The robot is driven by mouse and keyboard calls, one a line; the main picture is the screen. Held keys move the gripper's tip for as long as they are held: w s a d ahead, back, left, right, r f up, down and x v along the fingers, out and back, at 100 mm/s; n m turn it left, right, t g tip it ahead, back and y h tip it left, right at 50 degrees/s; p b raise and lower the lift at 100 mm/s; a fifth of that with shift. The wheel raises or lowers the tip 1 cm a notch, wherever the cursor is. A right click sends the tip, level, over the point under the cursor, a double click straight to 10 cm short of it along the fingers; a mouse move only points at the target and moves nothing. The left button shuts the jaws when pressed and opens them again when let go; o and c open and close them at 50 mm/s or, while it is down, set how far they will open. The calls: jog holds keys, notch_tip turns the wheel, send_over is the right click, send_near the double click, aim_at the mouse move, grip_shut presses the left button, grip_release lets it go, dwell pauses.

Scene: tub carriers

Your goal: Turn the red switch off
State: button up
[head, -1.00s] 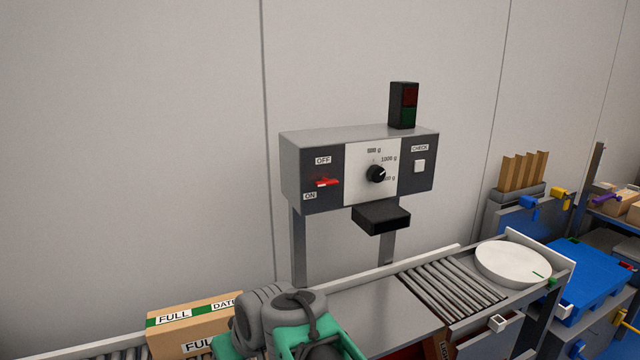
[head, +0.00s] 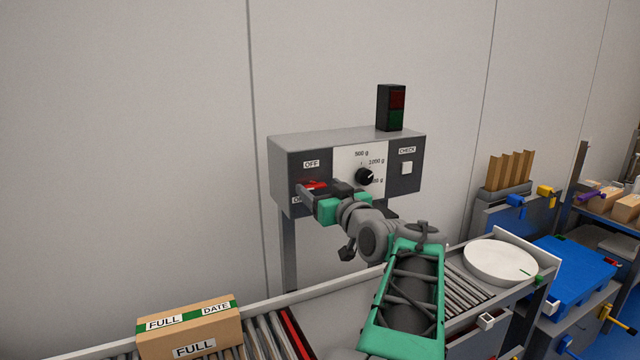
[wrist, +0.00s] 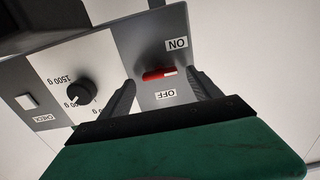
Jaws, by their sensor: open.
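The red switch (head: 315,184) is on the dark left part of a grey control box (head: 345,139), between the labels OFF above and ON below. It also shows in the wrist view (wrist: 157,76), upside down, with a pale tip. Which way its lever is set I cannot tell. My gripper (head: 322,191) is open at the box front, one finger to each side of the switch. In the wrist view the fingers (wrist: 161,80) stand apart with the switch between them, and neither visibly touches it. In the head view my gripper partly hides the switch and ON label.
A black dial (head: 364,176) and a white CHECK button (head: 406,168) are right of the switch. A dark red-green lamp (head: 391,107) tops the box. Below are a roller conveyor, a FULL carton (head: 190,325) and a white round plate (head: 500,262).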

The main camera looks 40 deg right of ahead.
jog(key=shift+w+d, duration=0.1)
jog(key=shift+w, duration=0.3)
jog(key=shift+c, duration=0.2)
jog(key=c, duration=1.3)
